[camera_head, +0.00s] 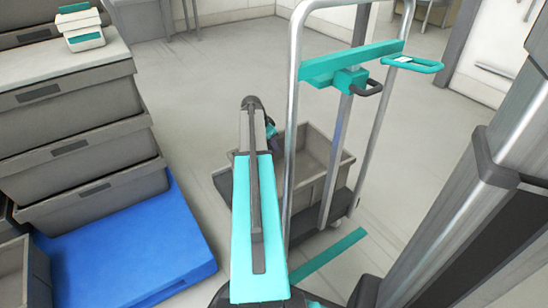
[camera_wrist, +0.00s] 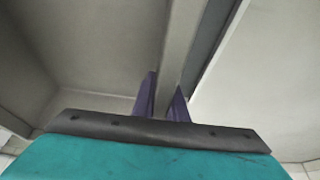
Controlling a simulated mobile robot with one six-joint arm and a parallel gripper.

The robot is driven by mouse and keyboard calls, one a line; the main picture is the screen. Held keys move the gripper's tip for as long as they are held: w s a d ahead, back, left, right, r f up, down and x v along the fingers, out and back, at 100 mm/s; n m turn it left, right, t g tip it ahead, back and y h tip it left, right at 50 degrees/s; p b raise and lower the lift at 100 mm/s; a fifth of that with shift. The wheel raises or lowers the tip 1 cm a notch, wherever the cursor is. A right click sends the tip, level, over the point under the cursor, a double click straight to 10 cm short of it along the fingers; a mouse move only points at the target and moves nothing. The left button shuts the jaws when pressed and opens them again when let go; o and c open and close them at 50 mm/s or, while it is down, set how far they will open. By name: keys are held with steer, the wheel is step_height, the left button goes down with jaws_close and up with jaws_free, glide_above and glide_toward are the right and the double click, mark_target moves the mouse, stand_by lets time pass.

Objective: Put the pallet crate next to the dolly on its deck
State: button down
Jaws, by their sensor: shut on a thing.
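A grey open crate (camera_head: 318,150) is at the dolly, behind its upright bars in the head view. The dolly (camera_head: 294,110) has a silver tube frame and a dark deck (camera_head: 342,206) that shows around the crate's base. The crate looks level and over the deck; whether it rests on it or hangs just above, I cannot tell. My gripper (camera_wrist: 162,100) is shut on the crate's wall (camera_wrist: 172,70), one dark finger on each side in the wrist view. In the head view my arm hides most of the gripper and the crate's left part.
Grey crates (camera_head: 80,150) are stacked on a blue pallet (camera_head: 130,250) at left, with a teal-and-white device (camera_head: 82,28) on top. A teal bar with handles (camera_head: 350,65) crosses the dolly frame. A teal floor strip (camera_head: 328,256) lies in front. Floor behind is clear.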

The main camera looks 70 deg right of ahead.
mark_target(274, 154)
stand_by(0.3)
steer(key=shift+f+b, duration=1.1)
steer(key=shift+f, duration=1.45)
steer(key=c, duration=1.8)
jaws_free()
steer(key=shift+o, duration=0.2)
steer(key=p+v, duration=0.4)
steer(key=v, duration=0.6)
steer(key=shift+a+r, duration=0.1)
steer(key=shift+r, duration=0.25)
steer(key=shift+w+a+r, duration=0.2)
steer(key=shift+a+r, duration=0.05)
steer(key=shift+r, duration=0.4)
